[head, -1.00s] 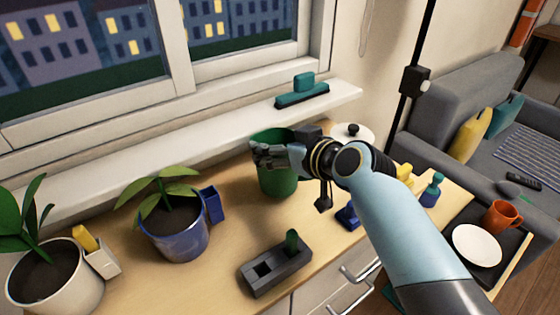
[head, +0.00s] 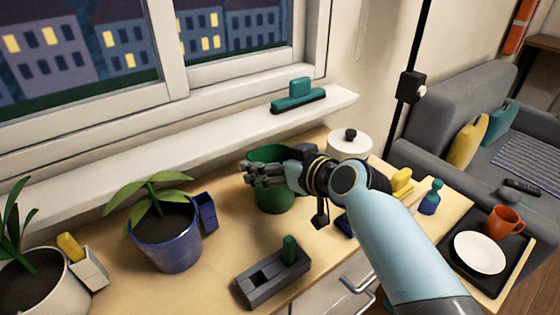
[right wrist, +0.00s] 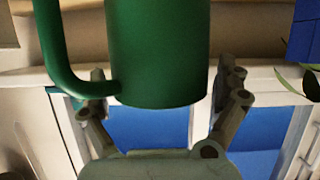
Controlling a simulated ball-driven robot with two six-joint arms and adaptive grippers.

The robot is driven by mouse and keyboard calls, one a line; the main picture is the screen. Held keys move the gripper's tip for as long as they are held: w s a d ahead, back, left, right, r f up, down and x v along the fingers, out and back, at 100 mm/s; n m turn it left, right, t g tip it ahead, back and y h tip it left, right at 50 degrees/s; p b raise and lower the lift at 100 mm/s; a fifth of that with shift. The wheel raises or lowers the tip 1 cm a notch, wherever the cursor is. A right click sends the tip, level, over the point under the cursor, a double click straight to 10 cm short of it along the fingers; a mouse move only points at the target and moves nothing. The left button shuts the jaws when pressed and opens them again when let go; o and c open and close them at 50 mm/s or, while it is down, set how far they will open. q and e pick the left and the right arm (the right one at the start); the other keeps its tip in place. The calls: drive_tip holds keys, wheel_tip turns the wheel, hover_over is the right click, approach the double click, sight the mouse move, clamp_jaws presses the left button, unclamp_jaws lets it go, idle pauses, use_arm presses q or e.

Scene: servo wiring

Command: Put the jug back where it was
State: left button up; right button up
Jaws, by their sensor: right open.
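The green jug (head: 277,203) stands on the wooden counter below the window sill, partly hidden behind my right gripper. My right gripper (head: 260,173) is in front of the jug's upper part, with its fingers pointing left. In the right wrist view, the jug (right wrist: 158,55) fills the upper middle, with its handle on the left side. The fingers (right wrist: 162,95) are open, one on each side of the jug's lower edge in that picture. I cannot tell whether either finger touches it. My left gripper is not in view.
A blue plant pot (head: 170,248) stands left of the jug, and a grey slotted block (head: 262,284) lies in front. A white lidded pot (head: 350,147) stands behind right. A teal brush (head: 298,100) rests on the sill. A black tray (head: 465,272) is at the right.

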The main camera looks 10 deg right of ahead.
drive_tip(key=shift+s+r, duration=0.1)
drive_tip(key=shift+r, duration=0.2)
drive_tip(key=v, duration=1.1)
drive_tip(key=shift+s+d, duration=0.25)
drive_tip(key=shift+s, duration=0.05)
drive_tip(key=s+d+f+m+g+h, duration=0.25)
drive_tip(key=s+d+g, duration=0.3)
drive_tip(key=s, duration=0.55)
drive_tip(key=s+d+f+m+g+h, duration=0.15)
drive_tip(key=s+d+g+h, duration=0.35)
drive_tip(key=s, duration=0.6)
drive_tip(key=s+d+f+y+b, duration=0.1)
drive_tip(key=d+f+b, duration=0.1)
drive_tip(key=f, duration=1.3)
drive_tip(key=s+d+f+y+b, duration=0.1)
drive_tip(key=d+f+b, duration=0.1)
drive_tip(key=f, duration=1.4)
drive_tip(key=s+f+g+b, duration=0.1)
drive_tip(key=s+f+b, duration=0.2)
drive_tip(key=s+f, duration=1.5)
drive_tip(key=shift+s+d+f, duration=0.3)
drive_tip(key=shift+d, duration=0.05)
